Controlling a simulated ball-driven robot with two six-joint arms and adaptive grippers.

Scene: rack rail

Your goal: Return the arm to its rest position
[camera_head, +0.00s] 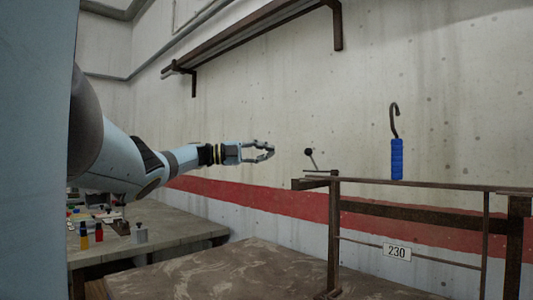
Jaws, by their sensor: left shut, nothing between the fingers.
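My left arm reaches in from the left across the middle of the head view. My left gripper (268,151) is at its end, pointing right, with the fingers shut and nothing held. It hangs in the air in front of the wall, left of the rusty rack (334,235). My right gripper is not in view.
A blue-handled hook (397,158) stands upright at the rack's top rail (440,186). A black-knobbed lever (312,159) is at the rack's left end. A plate reads 230 (397,252). A workbench (180,235) at left holds small bottles. A shelf (240,38) is on the wall above.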

